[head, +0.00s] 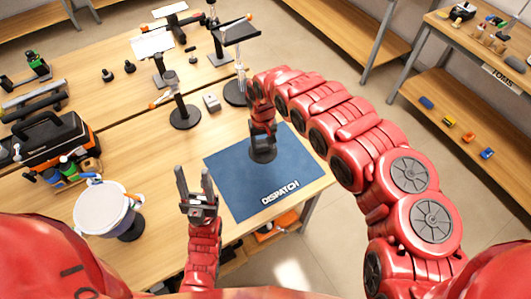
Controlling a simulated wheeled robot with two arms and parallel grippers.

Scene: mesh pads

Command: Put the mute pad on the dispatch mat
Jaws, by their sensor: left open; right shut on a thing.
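The blue dispatch mat (235,185) lies on the wooden table, with the word DISPATCH near its front edge. My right gripper (262,143) reaches down over the back part of the mat. It is shut on a dark round pad, which appears to be the mute pad (263,156). The pad is partly hidden by the gripper. I cannot tell whether it touches the mat or hangs just above it. My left gripper (194,184) is open and empty, fingers pointing up the picture, near the mat's left edge.
A white round drum-like pad (104,208) on a stand is at the left. An orange and black toolbox (48,145) stands behind it. Stands with dark bases (186,117) and a small grey box (211,102) are behind the mat. The mat's front and left are clear.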

